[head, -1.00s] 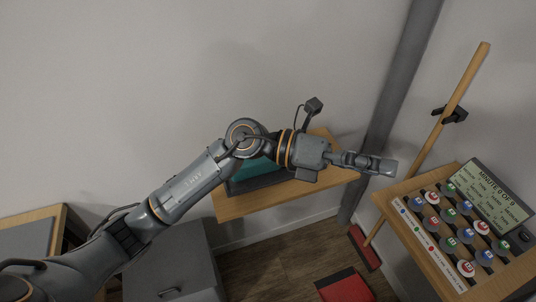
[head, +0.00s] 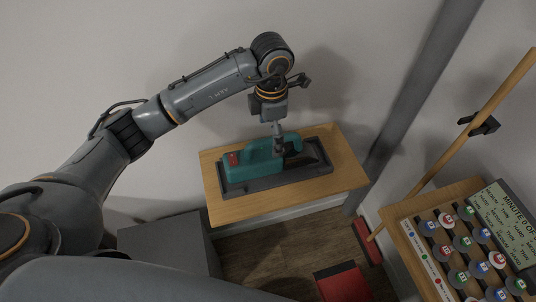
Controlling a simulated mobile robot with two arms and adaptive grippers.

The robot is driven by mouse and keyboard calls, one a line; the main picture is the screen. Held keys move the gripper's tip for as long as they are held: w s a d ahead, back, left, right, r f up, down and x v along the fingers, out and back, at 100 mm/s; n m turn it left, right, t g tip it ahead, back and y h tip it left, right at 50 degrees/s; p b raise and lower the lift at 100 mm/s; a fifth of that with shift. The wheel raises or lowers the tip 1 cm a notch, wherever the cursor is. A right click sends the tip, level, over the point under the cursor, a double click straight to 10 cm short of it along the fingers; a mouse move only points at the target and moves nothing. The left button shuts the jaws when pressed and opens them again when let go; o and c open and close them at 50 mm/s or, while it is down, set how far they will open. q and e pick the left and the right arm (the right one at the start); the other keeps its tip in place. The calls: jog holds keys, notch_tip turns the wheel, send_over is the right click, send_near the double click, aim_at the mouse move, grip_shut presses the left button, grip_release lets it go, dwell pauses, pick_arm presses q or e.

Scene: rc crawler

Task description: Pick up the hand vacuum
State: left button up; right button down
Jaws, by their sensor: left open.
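The hand vacuum (head: 257,152) has a teal body with a red spot at its left end and a dark nozzle end at the right. It lies on a dark grey base (head: 252,187) on a small wooden shelf (head: 345,172). My left gripper (head: 279,150) points down over the right part of the vacuum's teal body, at or very close to it. It is open. Its fingertips are partly hard to make out against the vacuum, and I cannot tell whether they touch it. My right gripper is not in view.
A board with several round coloured tokens (head: 462,245) and a sign (head: 508,222) stands at the right. A wooden pole (head: 476,122) leans by a grey pipe (head: 420,95). A grey box (head: 168,247) and a red-topped item (head: 343,284) are below the shelf.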

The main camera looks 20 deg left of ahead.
aim_at(270, 140)
pick_arm(q)
jog(key=shift+w+f, duration=0.1)
jog(key=shift+f, duration=0.65)
jog(key=shift+w+f, duration=0.15)
jog(key=shift+f, duration=0.2)
jog(key=shift+a+f+p, duration=0.15)
jog(key=shift+f+p, duration=0.35)
jog(key=shift+f, duration=0.05)
jog(key=f, duration=0.1)
jog(key=f+p, duration=0.1)
jog(key=f, duration=0.1)
jog(key=shift+a+f, duration=0.25)
jog(key=shift+a, duration=0.05)
jog(key=shift+f, duration=0.4)
jog(key=shift+c, duration=0.5)
jog(key=c, duration=1.1)
jog(key=shift+w, duration=0.1)
jog(key=c, duration=0.7)
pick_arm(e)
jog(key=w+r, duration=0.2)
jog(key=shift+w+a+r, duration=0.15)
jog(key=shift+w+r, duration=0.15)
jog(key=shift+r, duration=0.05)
pick_arm(q)
jog(key=shift+o, duration=0.2)
